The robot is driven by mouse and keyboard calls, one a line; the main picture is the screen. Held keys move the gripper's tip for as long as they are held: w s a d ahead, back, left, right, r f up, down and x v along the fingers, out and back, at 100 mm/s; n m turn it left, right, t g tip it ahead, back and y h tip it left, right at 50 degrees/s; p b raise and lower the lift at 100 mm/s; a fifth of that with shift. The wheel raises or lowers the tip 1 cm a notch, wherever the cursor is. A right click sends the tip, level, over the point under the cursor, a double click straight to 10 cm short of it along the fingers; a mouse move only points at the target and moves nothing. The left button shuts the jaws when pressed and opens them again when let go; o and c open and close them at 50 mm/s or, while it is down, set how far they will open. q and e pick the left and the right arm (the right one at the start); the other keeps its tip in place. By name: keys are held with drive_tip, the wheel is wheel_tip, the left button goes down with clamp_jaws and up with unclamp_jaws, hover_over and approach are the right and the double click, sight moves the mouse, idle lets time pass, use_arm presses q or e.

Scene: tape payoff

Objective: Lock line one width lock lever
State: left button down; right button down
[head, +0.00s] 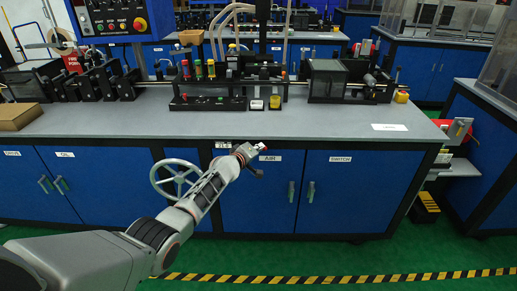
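My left arm reaches in from the lower left. Its gripper (250,153) is in front of the bench's front edge, beside the AIR label. It is small and seen from behind, so I cannot tell whether its fingers are open or shut. No object shows clearly in it. On the grey bench top (330,124) stands a black machine unit (212,88) with several coloured knobs, apart from the gripper. I cannot pick out the line one width lock lever by sight. My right gripper is not in view.
A grey handwheel (176,178) is on the blue cabinet front, left of my gripper. A cardboard box (18,116) lies at the bench's left end. A dark-framed unit (345,82) stands at right. The bench's front strip is mostly clear. Striped tape (330,279) crosses the green floor.

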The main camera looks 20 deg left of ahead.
use_arm(q)
drive_tip(key=shift+d+r, duration=0.2)
drive_tip(key=shift+r, duration=0.1)
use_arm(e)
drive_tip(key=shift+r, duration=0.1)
